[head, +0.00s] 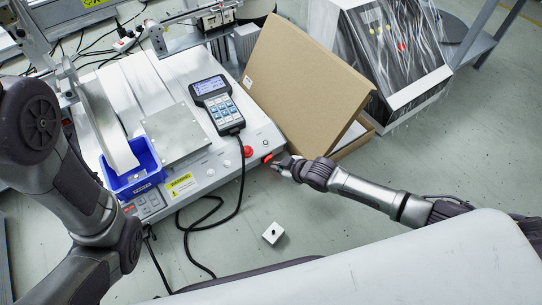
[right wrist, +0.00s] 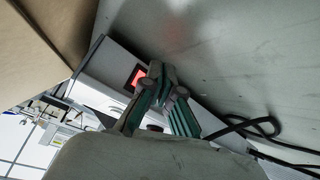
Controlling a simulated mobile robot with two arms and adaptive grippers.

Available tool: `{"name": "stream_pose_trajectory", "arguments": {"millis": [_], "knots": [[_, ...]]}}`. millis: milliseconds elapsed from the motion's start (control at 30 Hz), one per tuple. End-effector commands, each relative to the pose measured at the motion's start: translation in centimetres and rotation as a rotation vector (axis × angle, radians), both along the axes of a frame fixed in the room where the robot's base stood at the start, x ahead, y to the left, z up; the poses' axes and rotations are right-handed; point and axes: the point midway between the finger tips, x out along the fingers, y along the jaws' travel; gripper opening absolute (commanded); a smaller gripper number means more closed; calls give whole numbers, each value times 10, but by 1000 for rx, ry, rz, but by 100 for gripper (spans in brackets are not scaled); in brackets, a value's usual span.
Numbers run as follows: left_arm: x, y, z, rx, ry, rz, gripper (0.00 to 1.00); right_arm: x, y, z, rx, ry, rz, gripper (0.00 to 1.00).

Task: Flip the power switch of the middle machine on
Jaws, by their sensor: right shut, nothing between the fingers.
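The middle machine (head: 205,170) is a white benchtop unit with a metal plate and a handheld keypad (head: 217,104) on top. Its power switch (head: 267,158) is a small red rocker at the right end of the front side. In the right wrist view the switch (right wrist: 138,75) shows bright red in a dark frame. My right gripper (head: 277,164) is shut and empty, with its tips right beside the switch. In the right wrist view its fingertips (right wrist: 160,78) overlap the switch's right edge; I cannot tell whether they touch. My left arm shows, but its gripper does not.
A red round button (head: 248,151) sits left of the switch. An open cardboard box (head: 305,80) stands close behind the machine's right end. A blue bin (head: 133,180) stands at its front left. A black cable (head: 240,185) hangs down the front.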

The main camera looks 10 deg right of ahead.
Motion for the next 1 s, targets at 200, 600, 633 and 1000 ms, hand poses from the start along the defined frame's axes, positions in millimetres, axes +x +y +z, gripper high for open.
{"name": "stream_pose_trajectory", "arguments": {"millis": [200,600,633,1000], "knots": [[0,0,24,0,0,0,40,-23,-5,4,0,5,0,0],[0,0,37,0,-1,0,40,-45,-9,1,0,1,1,0],[0,0,37,0,-1,0,40,-45,-9,1,0,1,1,0],[0,0,37,1,-1,0,40,-45,-9,1,0,1,1,0]]}}
